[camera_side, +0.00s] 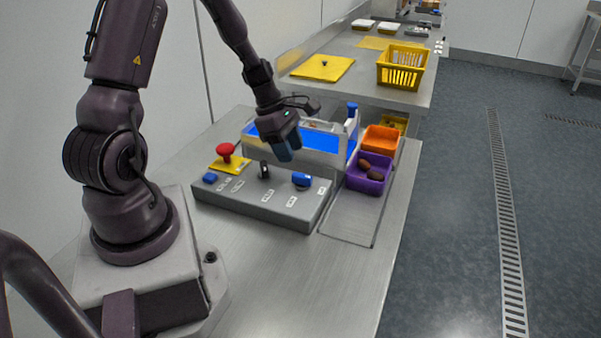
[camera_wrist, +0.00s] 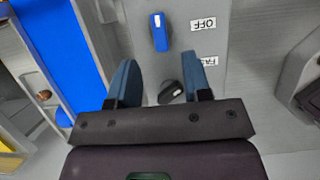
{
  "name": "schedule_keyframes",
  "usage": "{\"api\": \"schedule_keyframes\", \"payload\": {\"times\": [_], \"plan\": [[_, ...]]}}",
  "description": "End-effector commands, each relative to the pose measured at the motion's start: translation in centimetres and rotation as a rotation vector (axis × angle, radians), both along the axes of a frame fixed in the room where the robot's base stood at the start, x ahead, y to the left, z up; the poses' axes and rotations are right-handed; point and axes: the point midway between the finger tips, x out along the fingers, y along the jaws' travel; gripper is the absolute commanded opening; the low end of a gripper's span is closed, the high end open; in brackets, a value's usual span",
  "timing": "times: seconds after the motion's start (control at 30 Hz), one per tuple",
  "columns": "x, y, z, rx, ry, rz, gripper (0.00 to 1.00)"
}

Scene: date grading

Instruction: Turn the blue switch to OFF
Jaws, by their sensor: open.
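The blue switch (camera_side: 302,181) is a knob on the right part of a grey control box (camera_side: 262,203). In the wrist view the blue switch (camera_wrist: 159,32) stands lengthwise up the picture, with a white mark at its upper end. A label reading OFF (camera_wrist: 203,24) is to its right, and the mark does not point straight at it. My gripper (camera_side: 284,152) is above the box, apart from the switch. In the wrist view my gripper (camera_wrist: 160,76) has its fingers spread with nothing between the tips, and the switch lies beyond them.
A black knob (camera_side: 264,170), a red mushroom button (camera_side: 226,152) and a blue button (camera_side: 209,178) are also on the box. Behind stands a blue-bedded conveyor (camera_side: 318,140). A purple bin (camera_side: 368,173) with brown dates and an orange bin (camera_side: 381,139) are at right.

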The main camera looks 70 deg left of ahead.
Motion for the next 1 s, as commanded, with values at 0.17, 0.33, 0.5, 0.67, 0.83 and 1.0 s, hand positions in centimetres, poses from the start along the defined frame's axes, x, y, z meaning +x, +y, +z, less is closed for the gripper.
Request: {"api": "schedule_keyframes", "payload": {"times": [0.17, 0.33, 0.5, 0.67, 0.83, 1.0], "plan": [[0.9, -1.0, -3.5, -0.004, 0.002, 0.0, 0.45], [1.6, -1.6, -5.5, -0.001, 0.001, 0.0, 0.45], [1.9, -1.8, -6.3, 0.001, -0.001, -0.001, 0.45], [1.9, -1.9, -6.4, 0.003, -0.001, -0.001, 0.45], [1.9, -1.9, -6.4, 0.003, -0.001, -0.001, 0.33], [1.9, -1.9, -6.4, 0.002, 0.0, -0.001, 0.0]]}}
